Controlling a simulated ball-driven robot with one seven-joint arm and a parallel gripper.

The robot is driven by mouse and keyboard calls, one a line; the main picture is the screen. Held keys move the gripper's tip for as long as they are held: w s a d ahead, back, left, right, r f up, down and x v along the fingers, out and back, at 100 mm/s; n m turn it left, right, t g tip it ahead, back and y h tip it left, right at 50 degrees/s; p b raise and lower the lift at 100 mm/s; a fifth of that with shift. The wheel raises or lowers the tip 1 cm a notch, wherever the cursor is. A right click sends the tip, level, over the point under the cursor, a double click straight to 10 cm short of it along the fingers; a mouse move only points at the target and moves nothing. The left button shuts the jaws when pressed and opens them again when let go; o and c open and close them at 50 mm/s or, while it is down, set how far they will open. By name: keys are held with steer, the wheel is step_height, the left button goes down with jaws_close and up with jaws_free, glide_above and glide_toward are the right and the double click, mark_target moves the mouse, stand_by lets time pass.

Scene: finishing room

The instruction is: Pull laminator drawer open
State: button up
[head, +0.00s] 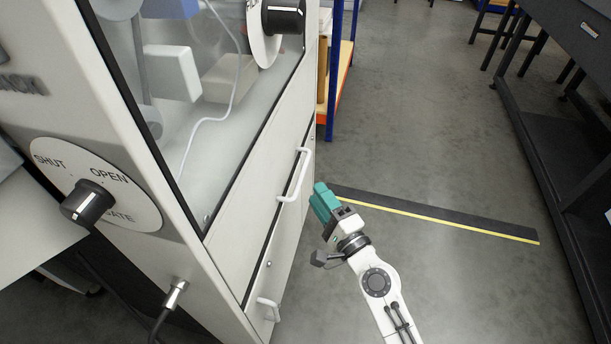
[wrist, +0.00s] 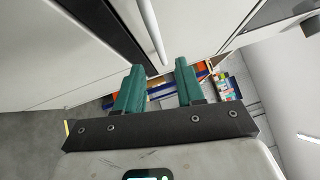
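The laminator (head: 150,190) is a large pale cabinet on the left of the head view. Its side has an upper white bar handle (head: 296,176) and a lower white bar handle (head: 268,309) on pale panels that look closed. I cannot tell which panel is the drawer. My gripper (head: 322,190), with teal fingers, is just right of the upper handle, apart from it in the head view. In the wrist view my gripper (wrist: 160,76) has its fingers spread with nothing between them. A white bar handle (wrist: 152,30) lies ahead of the gap between the fingertips.
A dial marked SHUT and OPEN (head: 95,185) is on the laminator's front, with a cable plug (head: 175,294) below. A shelf with a blue post (head: 334,80) stands behind. A dark bench (head: 560,120) is at right. The grey floor between has a black strip with yellow edge (head: 440,213).

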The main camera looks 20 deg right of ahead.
steer(key=w+a, duration=0.1)
steer(key=w, duration=0.5)
steer(key=shift+w+r+p, duration=0.35)
steer(key=shift+r+p, duration=0.05)
steer(key=shift+r, duration=0.05)
steer(key=shift+c, duration=0.3)
jaws_close()
